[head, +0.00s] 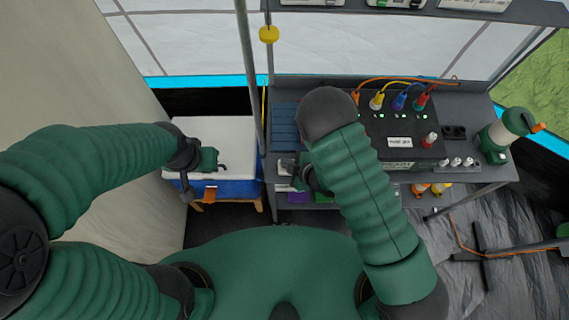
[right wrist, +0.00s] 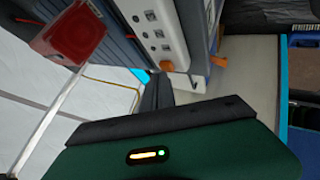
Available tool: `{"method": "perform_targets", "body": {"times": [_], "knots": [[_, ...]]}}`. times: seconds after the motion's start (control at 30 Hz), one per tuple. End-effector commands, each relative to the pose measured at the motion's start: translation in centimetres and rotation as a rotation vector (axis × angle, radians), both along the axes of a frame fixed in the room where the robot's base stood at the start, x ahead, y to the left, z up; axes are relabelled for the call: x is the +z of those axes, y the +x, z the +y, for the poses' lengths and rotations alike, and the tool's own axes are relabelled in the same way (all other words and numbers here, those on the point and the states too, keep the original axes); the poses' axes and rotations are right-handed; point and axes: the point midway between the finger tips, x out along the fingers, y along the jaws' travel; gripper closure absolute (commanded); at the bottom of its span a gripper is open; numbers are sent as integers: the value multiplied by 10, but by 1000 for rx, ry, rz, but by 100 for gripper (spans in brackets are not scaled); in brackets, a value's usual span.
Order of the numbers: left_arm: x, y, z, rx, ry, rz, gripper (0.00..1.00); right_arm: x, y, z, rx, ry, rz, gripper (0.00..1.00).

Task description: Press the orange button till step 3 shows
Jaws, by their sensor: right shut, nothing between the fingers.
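My right gripper (head: 290,168) is at the left end of the grey bench, beside a small white-fronted unit (head: 283,187) that my arm and hand partly cover. It is shut and empty. In the right wrist view, a white panel (right wrist: 160,32) with a row of dark round spots stands just beyond the dark finger (right wrist: 157,92). A small orange piece (right wrist: 167,66) shows at the panel's lower end. I cannot tell whether it is the orange button or whether the finger touches it. No step number is readable. My left gripper (head: 203,172) is above the white-lidded blue cooler, its jaw state unclear.
The white-lidded blue cooler (head: 238,188) stands left of the bench, past a grey pole (head: 248,70). A black box (head: 385,120) with coloured plugs and a green lantern (head: 495,145) are on the bench. A red square (right wrist: 68,35) shows in the right wrist view.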

Motion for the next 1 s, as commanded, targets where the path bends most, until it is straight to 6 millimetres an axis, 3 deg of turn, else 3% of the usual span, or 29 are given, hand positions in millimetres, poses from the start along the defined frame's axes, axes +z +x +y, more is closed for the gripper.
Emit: {"method": "perform_targets", "body": {"times": [0.67,1.0], "knots": [[-4,0,0,0,0,0,100,-5,0,0,-1,-1,0,100],[11,0,0,0,0,0,100,13,0,-1,-1,0,1,100]]}}
